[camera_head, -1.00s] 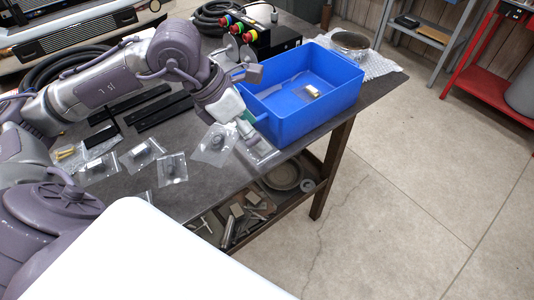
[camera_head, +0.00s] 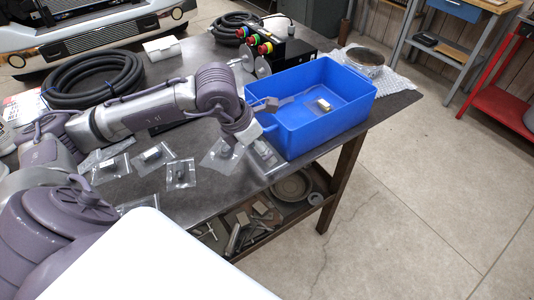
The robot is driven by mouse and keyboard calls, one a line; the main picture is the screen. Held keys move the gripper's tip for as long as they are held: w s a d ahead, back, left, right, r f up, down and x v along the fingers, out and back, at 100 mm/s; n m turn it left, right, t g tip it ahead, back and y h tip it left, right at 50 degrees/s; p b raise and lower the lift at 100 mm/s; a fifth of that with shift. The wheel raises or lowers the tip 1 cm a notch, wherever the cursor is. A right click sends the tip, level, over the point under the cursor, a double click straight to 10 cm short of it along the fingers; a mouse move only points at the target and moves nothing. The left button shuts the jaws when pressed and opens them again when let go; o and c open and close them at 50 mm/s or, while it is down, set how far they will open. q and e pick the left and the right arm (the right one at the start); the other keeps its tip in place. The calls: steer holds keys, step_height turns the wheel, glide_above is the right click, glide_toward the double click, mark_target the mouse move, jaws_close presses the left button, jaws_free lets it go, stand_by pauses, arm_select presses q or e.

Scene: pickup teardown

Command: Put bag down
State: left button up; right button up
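Several clear bags with small dark parts lie on the dark workbench (camera_head: 205,195). They include a bag (camera_head: 110,168) at left, a bag (camera_head: 152,155), a bag (camera_head: 180,174), a bag (camera_head: 222,154) below my wrist, and a bag (camera_head: 262,150) beside the blue bin. Another bag (camera_head: 322,106) lies inside the blue bin (camera_head: 318,132). My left gripper (camera_head: 272,116) is at the bin's left wall, with one finger reaching over the rim. Its fingers look spread apart, with no bag visible between them. My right gripper is not in view.
Coiled black hose (camera_head: 92,80) lies at the back left. A lower shelf (camera_head: 262,220) holds loose parts.

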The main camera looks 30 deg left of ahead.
arm_select(q)
steer(key=x, duration=0.3)
steer(key=shift+w+f+p, duration=0.15)
steer(key=shift+f+p, duration=0.1)
steer(key=shift+p, duration=0.1)
steer(key=c, duration=1.1)
steer(key=shift+r, duration=0.15)
